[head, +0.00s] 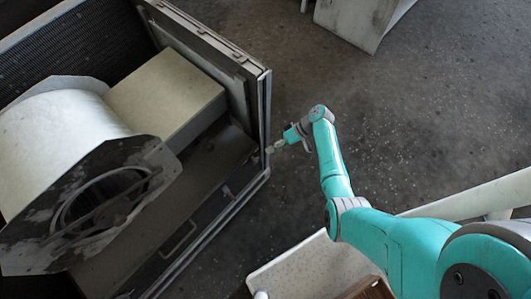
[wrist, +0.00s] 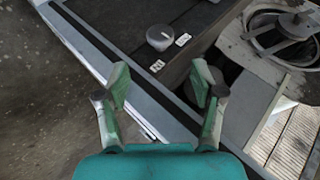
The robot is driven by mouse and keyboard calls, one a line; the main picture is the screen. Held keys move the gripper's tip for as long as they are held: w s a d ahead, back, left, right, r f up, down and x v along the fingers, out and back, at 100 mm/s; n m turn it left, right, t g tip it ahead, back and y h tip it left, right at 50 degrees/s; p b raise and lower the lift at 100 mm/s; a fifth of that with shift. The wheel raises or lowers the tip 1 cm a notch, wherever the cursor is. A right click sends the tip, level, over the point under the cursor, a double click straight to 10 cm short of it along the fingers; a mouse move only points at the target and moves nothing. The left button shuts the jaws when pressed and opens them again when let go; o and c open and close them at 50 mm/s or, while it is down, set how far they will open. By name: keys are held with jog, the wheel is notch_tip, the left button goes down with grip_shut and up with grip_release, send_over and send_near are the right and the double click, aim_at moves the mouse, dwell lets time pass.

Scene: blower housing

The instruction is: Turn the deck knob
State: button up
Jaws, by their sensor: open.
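The deck knob (wrist: 160,38) is a small round pale-grey knob on a dark flat deck (wrist: 130,20), at the top middle of the wrist view. Two small white labels sit beside it, one (wrist: 157,67) below and one (wrist: 183,40) to its right. My gripper (wrist: 160,84) is open and empty, its two fingers spread apart. The knob appears beyond the fingertips, between their lines, and not touched. In the head view my gripper (head: 272,148) is at the right edge of the housing. I cannot make out the knob there.
The open blower housing (head: 264,110) fills the left, with a large pale drum (head: 60,135) and a beige block (head: 165,95) inside. A metal rim runs beside my fingers. A grey-white object (head: 350,20) stands at the top. A pale tray (head: 310,270) is at the bottom. Floor between is clear.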

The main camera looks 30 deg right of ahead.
jog(key=shift+v, duration=1.3)
jog(key=shift+a+f, duration=0.1)
